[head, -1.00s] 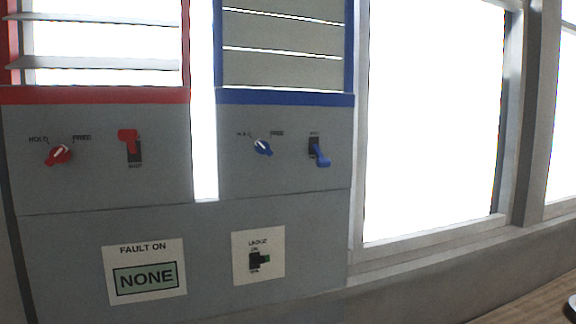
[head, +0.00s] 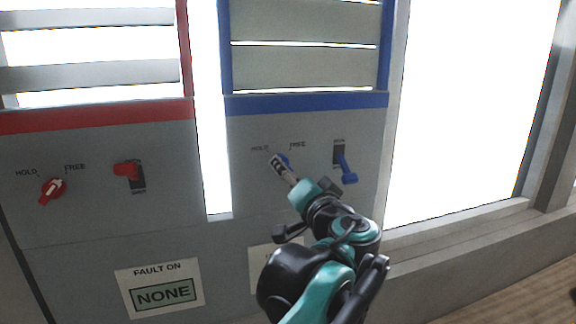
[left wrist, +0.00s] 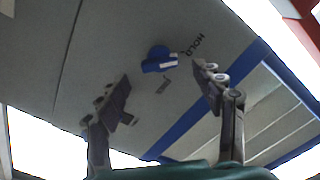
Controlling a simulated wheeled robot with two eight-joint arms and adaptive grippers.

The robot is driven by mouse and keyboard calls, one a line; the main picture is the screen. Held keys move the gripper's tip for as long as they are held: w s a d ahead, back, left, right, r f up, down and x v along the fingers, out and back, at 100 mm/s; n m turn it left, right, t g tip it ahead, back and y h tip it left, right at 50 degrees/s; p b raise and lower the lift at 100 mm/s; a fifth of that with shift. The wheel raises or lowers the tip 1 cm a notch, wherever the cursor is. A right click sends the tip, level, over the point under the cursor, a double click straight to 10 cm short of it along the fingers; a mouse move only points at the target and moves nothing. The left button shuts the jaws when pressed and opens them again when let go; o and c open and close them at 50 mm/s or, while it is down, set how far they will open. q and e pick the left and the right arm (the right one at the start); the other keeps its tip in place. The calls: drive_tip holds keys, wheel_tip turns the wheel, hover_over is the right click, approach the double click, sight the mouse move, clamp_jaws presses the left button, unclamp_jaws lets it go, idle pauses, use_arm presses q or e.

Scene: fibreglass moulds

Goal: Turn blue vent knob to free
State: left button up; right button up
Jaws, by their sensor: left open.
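The blue vent knob (head: 285,160) sits on the grey panel under the blue-framed vent, between its HOLD and FREE labels. My left gripper (head: 281,172) is in front of it and hides part of it in the head view. In the left wrist view the blue knob (left wrist: 157,58) shows ahead between the two spread fingers of the open left gripper (left wrist: 162,76), with a gap to each finger. Its white mark lies on the side toward the HOLD label (left wrist: 195,44). I cannot tell the distance to the fingertips exactly. My right gripper is in neither view.
A blue lever switch (head: 346,171) is close to the right of the knob. A red knob (head: 53,190) and red switch (head: 127,170) are on the left panel. A FAULT ON sign reading NONE (head: 163,294) is below. My arm partly covers the lower white plate (head: 262,266).

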use_arm(q)
drive_tip(key=x, duration=0.3)
drive_tip(key=shift+w+a, duration=0.1)
drive_tip(key=shift+w, duration=0.15)
drive_tip(key=shift+f, duration=0.1)
drive_tip(key=c, duration=1.2)
drive_tip(key=shift+o, duration=0.2)
